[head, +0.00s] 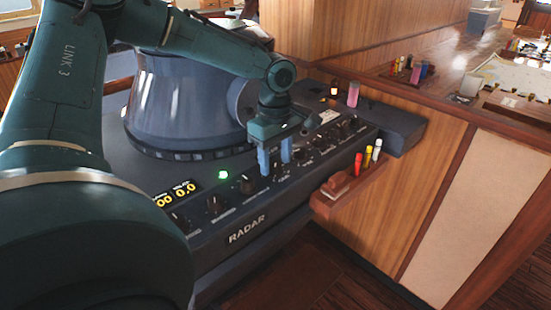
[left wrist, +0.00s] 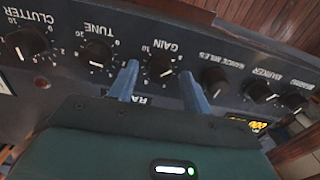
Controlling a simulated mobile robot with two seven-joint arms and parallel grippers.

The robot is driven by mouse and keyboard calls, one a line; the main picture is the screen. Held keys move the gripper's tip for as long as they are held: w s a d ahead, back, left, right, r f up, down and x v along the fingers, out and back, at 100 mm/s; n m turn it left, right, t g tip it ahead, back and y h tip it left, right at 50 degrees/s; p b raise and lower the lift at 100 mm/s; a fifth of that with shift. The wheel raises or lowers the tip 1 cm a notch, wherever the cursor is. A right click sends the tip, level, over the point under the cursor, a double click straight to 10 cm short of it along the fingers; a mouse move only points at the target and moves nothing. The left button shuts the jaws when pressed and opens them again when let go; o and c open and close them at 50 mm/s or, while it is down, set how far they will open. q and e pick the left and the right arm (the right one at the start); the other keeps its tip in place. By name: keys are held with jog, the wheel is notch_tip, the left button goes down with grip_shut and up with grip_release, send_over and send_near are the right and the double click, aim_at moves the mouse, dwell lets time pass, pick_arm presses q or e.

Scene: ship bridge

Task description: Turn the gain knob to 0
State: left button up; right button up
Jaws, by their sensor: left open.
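The gain knob (left wrist: 160,68) is a round black knob with a white pointer mark, under an upside-down GAIN label in the left wrist view. Its pointer seems to slant to the lower right there, but the exact reading is too small to tell. My left gripper (head: 275,160) is open over the radar panel (head: 236,212). Its two blue fingers (left wrist: 160,88) stand on either side of the gain knob, with visible gaps to it. In the head view the fingers largely hide this knob. My right gripper is not in view.
The tune knob (left wrist: 97,55) and range miles knob (left wrist: 214,80) flank the gain knob closely. A lit green lamp (head: 222,174) and a yellow display (head: 175,193) are on the panel. A wooden holder (head: 335,198) with coloured markers is fixed at the panel's right end.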

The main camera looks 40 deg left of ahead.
aim_at(275, 163)
pick_arm(q)
notch_tip(275, 163, up, 13)
jog(key=shift+f, duration=0.15)
jog(key=shift+a+f, duration=0.1)
dwell(0.6)
